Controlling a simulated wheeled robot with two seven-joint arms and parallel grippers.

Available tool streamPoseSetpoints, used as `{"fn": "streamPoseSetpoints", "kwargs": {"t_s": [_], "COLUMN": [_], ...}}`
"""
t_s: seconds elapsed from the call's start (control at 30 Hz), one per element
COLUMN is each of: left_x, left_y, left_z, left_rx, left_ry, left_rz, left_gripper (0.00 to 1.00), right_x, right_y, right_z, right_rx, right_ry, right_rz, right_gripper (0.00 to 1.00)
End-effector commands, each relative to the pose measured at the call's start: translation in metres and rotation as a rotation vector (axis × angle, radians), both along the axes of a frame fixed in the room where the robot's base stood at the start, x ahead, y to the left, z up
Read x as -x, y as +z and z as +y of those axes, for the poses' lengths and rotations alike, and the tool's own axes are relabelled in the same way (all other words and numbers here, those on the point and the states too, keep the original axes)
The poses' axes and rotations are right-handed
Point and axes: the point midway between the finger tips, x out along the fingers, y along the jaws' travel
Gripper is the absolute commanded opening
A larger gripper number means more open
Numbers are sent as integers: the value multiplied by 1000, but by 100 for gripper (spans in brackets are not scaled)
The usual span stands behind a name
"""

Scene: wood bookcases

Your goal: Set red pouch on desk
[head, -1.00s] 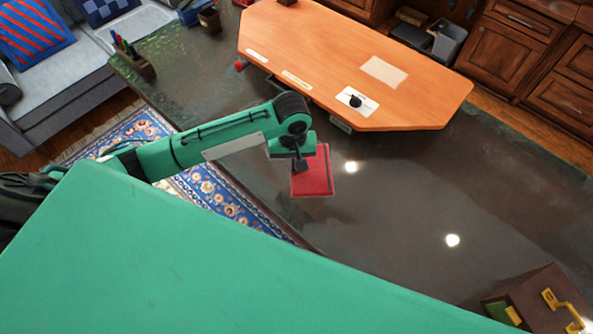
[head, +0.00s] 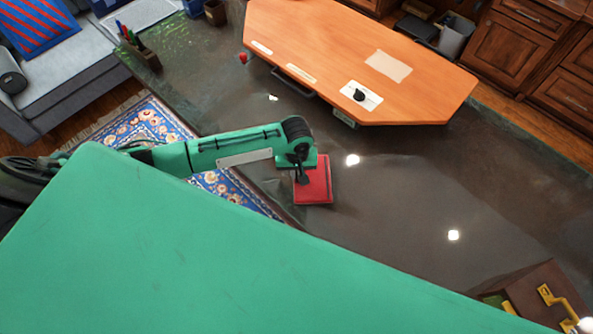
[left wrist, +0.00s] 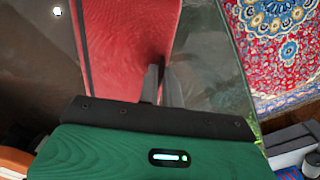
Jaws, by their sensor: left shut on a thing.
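The red pouch (head: 318,183) is a flat red rectangle in the head view, at or just above the dark glossy desk (head: 400,190), near its left edge. I cannot tell whether it touches the desk. My left gripper (head: 301,177) is over the pouch's left part and shut on it. In the left wrist view the pouch (left wrist: 125,45) extends away from the dark fingers (left wrist: 158,85), whose tips meet its right side. The desk surface (left wrist: 205,60) shows on both sides of it. My right gripper is not in view.
A pen holder (head: 143,53) stands at the far left. A brown box with yellow handles (head: 535,295) is at the lower right. The desk right of the pouch is clear. A patterned rug (head: 150,125) lies beyond the left edge.

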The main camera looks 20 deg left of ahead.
Motion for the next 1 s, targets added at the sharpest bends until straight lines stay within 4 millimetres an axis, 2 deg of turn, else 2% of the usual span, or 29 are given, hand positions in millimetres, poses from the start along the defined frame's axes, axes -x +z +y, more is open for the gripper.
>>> {"fn": "streamPoseSetpoints", "kwargs": {"t_s": [0.03, 0.17, 0.47, 0.57, 0.67, 1.0], "left_x": [0, 0, 0, 0, -1, 0], "left_y": [-1, -2, -1, 6, 20, 92], "left_z": [0, 0, 0, 0, -1, 0], "left_rx": [0, 0, 0, 2, 4, 3], "left_ry": [0, 0, 0, 0, -1, -1], "left_rz": [1, 0, 0, -1, -2, -4], "left_gripper": [0, 27, 28, 28, 28, 28], "right_x": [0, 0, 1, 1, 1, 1], "right_y": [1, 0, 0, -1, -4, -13], "right_z": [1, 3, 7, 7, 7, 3], "right_rx": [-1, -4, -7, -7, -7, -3], "right_ry": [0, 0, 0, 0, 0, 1], "right_rz": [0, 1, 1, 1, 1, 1], "right_gripper": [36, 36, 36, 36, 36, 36]}}
